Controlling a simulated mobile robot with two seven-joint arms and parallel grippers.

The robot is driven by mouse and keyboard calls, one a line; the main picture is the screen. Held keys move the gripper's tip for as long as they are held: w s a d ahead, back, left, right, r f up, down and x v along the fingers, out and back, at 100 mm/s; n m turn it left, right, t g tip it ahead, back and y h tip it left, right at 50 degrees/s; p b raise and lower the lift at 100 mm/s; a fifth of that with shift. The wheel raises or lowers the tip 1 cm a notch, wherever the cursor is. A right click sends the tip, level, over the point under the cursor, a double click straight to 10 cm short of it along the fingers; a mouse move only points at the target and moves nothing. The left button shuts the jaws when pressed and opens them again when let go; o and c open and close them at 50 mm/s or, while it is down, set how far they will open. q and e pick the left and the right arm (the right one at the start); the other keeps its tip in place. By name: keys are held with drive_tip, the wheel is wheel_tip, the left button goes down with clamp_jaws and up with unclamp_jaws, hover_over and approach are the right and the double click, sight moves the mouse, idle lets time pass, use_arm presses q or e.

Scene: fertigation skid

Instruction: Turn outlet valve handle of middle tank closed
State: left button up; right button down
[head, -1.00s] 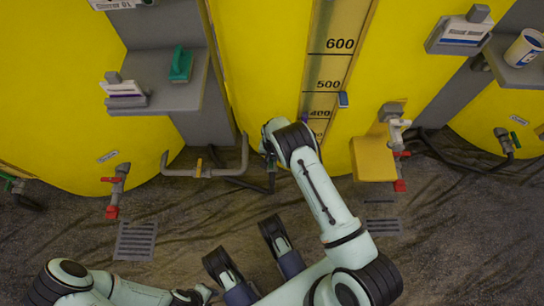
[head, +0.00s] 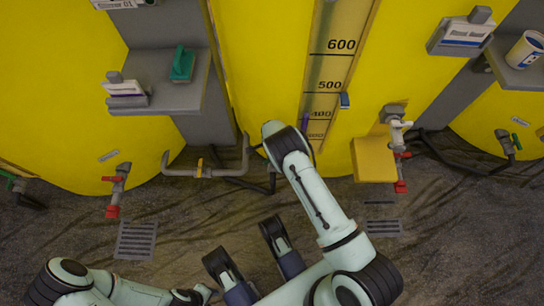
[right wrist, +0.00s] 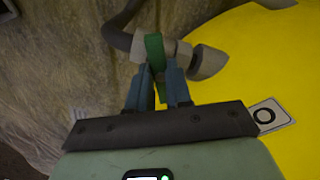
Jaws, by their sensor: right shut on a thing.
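The middle tank (head: 255,60) is the large yellow tank with the scale in the head view. In the right wrist view, my right gripper (right wrist: 160,95) is shut on a green valve handle (right wrist: 154,50). The handle sits at a grey outlet valve (right wrist: 206,61) beside the yellow tank wall and lies roughly crosswise to the pipe in this picture. In the head view my right arm reaches up to the middle tank's lower front and hides the right gripper and the handle.
A grey bent pipe (head: 205,172) runs low at the left of the middle tank. Red-handled valves stand to the left (head: 116,190) and right (head: 400,170). A yellow box (head: 373,160) is right of my right arm. A grey shelf (head: 160,95) juts out at the left.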

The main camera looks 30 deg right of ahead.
drive_tip(key=m, duration=0.5)
drive_tip(key=shift+w+m, duration=0.15)
drive_tip(key=shift+m, duration=0.15)
idle(0.4)
drive_tip(key=c, duration=1)
unclamp_jaws()
drive_tip(key=shift+c, duration=0.2)
use_arm(q)
drive_tip(key=w+d+r+t+p, duration=0.1)
drive_tip(key=w+r+p, duration=0.3)
drive_tip(key=w, duration=0.4)
drive_tip(key=shift+r+m+t, duration=0.3)
drive_tip(key=shift+r+t, duration=0.15)
drive_tip(key=shift+t, duration=0.45)
use_arm(e)
wheel_tip(320, 180, up, 14)
drive_tip(key=shift+f, duration=0.25)
